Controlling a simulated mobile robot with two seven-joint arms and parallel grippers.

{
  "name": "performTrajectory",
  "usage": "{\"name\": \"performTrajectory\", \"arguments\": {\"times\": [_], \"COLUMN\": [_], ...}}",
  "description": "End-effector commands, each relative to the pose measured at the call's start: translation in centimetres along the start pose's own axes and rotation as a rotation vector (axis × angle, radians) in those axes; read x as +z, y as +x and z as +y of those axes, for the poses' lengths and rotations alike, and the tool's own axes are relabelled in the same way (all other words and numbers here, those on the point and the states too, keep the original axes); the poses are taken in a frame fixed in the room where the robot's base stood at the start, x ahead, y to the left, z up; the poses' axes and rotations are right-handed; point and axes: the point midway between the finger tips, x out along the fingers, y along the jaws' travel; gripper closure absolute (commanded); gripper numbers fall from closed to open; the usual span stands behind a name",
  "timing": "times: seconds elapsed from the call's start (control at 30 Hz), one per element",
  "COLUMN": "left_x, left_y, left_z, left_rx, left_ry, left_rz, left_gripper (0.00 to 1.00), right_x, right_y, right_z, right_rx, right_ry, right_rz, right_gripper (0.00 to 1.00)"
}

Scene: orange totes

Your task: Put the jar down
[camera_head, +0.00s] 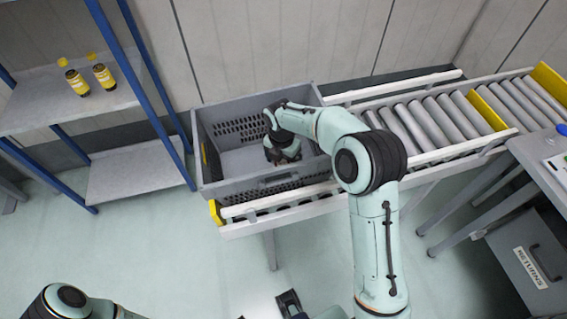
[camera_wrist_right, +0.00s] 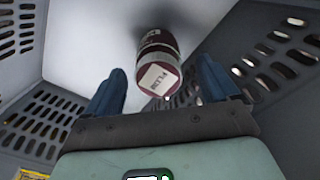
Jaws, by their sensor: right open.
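The jar (camera_wrist_right: 160,50) is dark red with a white label and shows in the right wrist view, inside the grey tote (camera_head: 253,189). It is ahead of my right gripper, roughly centred between the two blue fingers. My right gripper (camera_wrist_right: 162,78) is open, with a visible gap between each finger and the jar. In the head view my right gripper (camera_head: 283,154) reaches down into the tote, and the jar is hidden there. I cannot tell whether the jar stands or lies.
The tote has slotted walls and sits at the left end of a roller conveyor (camera_head: 430,118). Two yellow-capped bottles (camera_head: 75,82) (camera_head: 103,75) stand on a blue-framed shelf (camera_head: 45,108) at left. A grey table (camera_head: 540,150) stands at right. The conveyor rollers are clear.

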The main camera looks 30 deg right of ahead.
Motion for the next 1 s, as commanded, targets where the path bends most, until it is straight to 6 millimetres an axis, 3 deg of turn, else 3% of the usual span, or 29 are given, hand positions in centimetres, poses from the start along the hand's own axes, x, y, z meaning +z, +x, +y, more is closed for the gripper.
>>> {"name": "performTrajectory", "arguments": {"times": [0.2,0.43,0.6,1.0], "left_x": [-0.1,-0.1,-0.1,-0.1], "left_y": [-0.7,-1.2,-1.3,-1.3], "left_z": [0.2,0.5,0.5,0.5], "left_rx": [0.001,0.001,0.002,0.002], "left_ry": [0.001,0.001,0.002,0.002], "left_rz": [0.002,0.004,0.005,0.005], "left_gripper": [0.32,0.32,0.32,0.32], "right_x": [0.0,0.0,0.0,0.0], "right_y": [-5.1,-9.0,-10.1,-10.2], "right_z": [0.1,0.1,0.0,0.0], "right_rx": [0.006,0.003,0.001,0.0], "right_ry": [0.0,0.0,-0.001,-0.001], "right_rz": [-0.003,-0.002,0.0,0.0], "right_gripper": [0.12,0.12,0.12,0.12]}}
